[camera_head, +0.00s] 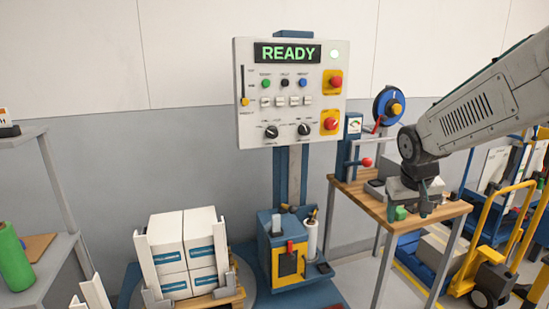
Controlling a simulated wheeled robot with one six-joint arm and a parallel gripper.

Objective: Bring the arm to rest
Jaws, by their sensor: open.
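My arm reaches in from the right edge of the head view. My gripper (424,208) hangs at its end, pointing down over the wooden workbench (373,204). It is open. A small green block (400,213) shows by the gripper, on the bench; nothing is seen between the fingers, though they are small and dark here. I cannot tell whether the gripper touches the bench or the block.
A control panel (291,92) reading READY stands on a blue post. Stacked white boxes (186,245) are at lower left, beside a blue-and-yellow machine (290,258). A blue reel (386,106) rises behind the bench. A yellow pallet truck (497,268) stands at right.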

